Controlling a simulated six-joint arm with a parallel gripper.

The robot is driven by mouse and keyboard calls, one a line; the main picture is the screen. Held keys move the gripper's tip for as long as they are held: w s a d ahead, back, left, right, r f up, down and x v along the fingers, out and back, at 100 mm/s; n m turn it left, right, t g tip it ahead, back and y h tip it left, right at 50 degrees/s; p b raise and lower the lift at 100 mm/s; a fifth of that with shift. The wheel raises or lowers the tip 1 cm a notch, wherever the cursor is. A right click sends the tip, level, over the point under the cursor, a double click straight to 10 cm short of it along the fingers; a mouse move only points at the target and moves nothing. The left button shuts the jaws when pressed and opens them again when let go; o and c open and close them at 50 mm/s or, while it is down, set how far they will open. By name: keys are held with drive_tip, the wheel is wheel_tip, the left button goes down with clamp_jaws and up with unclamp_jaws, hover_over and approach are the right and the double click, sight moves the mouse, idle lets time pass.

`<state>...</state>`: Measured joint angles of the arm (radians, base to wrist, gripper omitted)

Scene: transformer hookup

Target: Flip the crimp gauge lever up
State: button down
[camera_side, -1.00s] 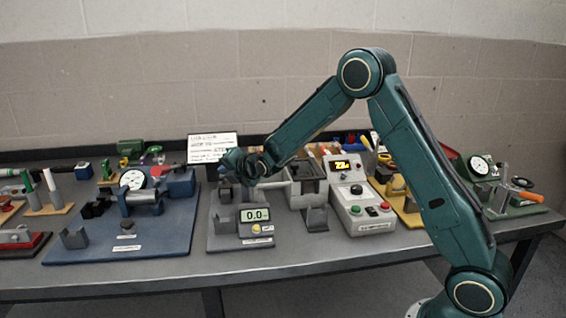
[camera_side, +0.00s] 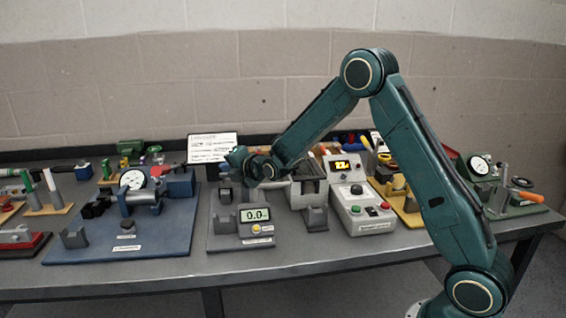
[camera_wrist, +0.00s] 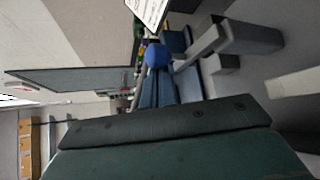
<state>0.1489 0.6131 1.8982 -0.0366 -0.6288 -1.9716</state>
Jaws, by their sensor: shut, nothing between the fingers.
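A grey fixture plate (camera_side: 221,238) carries the gauge (camera_side: 254,215), whose display reads 0.0, and a dark block (camera_side: 224,194) behind it. My gripper (camera_side: 236,157) is shut and empty, raised above the back of this plate, in front of the white notice. Its fingertips are small and hard to make out. The wrist view shows a blue ball knob (camera_wrist: 157,55) on a thin rod; I cannot tell whether this is the crimp gauge lever. In the side view my arm's end covers part of the area behind the gauge, and I cannot make out the lever's angle.
A blue plate (camera_side: 85,252) with a dial gauge (camera_side: 133,180) lies to the left. A control box (camera_side: 359,207) with a lit display stands to the right. A white notice (camera_side: 212,147) stands behind. The bench's front strip is clear.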

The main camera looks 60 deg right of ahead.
drive_tip(key=s+d+r+m+t, duration=0.1)
drive_tip(key=s+d+m+t, duration=0.2)
drive_tip(key=s+d, duration=0.1)
drive_tip(key=shift+s+d+r+m+t+y, duration=0.15)
drive_tip(key=shift+d+r+m+t+y, duration=0.15)
drive_tip(key=shift+r+t+y, duration=0.1)
idle(0.8)
drive_tip(key=shift+s, duration=0.1)
idle(0.5)
drive_tip(key=shift+s+f, duration=0.1)
drive_tip(key=shift+s, duration=0.1)
drive_tip(key=s, duration=0.7)
drive_tip(key=shift+a, duration=0.25)
idle(0.3)
drive_tip(key=shift+a, duration=0.1)
idle(0.3)
